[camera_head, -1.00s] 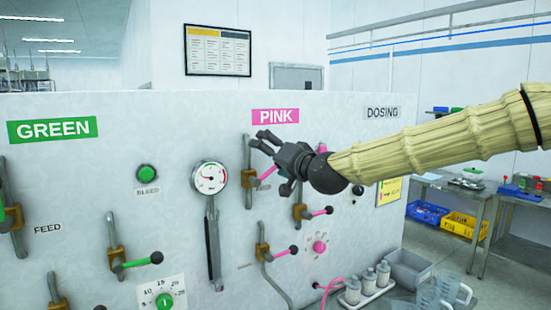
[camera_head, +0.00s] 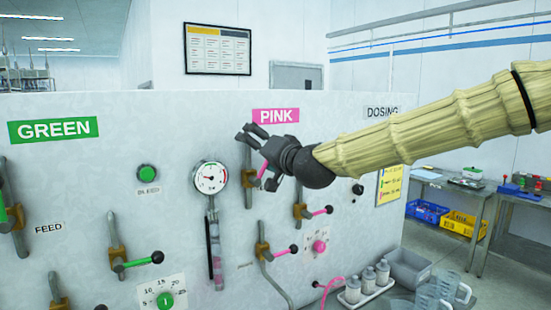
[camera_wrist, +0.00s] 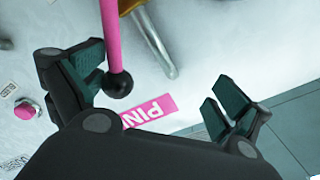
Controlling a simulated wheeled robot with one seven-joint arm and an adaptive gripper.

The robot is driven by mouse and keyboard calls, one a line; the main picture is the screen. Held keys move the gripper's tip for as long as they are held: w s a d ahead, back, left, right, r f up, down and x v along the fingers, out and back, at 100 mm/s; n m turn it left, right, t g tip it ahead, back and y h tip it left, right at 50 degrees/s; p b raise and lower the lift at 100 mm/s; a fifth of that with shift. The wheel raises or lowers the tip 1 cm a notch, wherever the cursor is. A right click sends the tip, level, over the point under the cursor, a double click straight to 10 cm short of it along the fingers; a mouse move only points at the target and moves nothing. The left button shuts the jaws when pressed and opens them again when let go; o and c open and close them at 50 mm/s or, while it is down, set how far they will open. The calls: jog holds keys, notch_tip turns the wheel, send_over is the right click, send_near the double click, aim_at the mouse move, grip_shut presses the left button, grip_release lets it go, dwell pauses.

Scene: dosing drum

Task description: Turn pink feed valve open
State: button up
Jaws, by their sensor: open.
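The pink feed valve's pink lever (camera_head: 262,170) is below the PINK sign, on a vertical pipe, partly hidden by my gripper. In the wrist view the pink lever (camera_wrist: 112,40) ends in a black knob (camera_wrist: 118,83). My gripper (camera_head: 246,138) is open in front of the panel. In the wrist view my gripper (camera_wrist: 150,88) has its fingers spread, with the knob between them, close to the left finger. I cannot tell whether they touch.
Another pink-handled valve (camera_head: 305,208) is just right of it, and a lower pink-handled valve (camera_head: 270,250) is below. A gauge (camera_head: 210,177) with a sight tube (camera_head: 214,240) stands to the left. Bottles on a tray (camera_head: 365,290) are below right.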

jog(key=shift+a, duration=0.1)
jog(key=shift+s+a, duration=0.7)
jog(key=shift+a, duration=0.2)
jog(key=shift+w+d+f+b, duration=0.1)
jog(key=shift+f+b, duration=0.05)
jog(key=shift+b, duration=0.15)
jog(key=shift+w+d+f+b, duration=0.25)
jog(key=shift+d+f+b, duration=0.05)
jog(key=shift+d+b, duration=0.1)
jog(key=shift+s, duration=0.1)
jog(key=b+v, duration=0.2)
jog(key=v, duration=0.7)
jog(key=shift+a, duration=0.1)
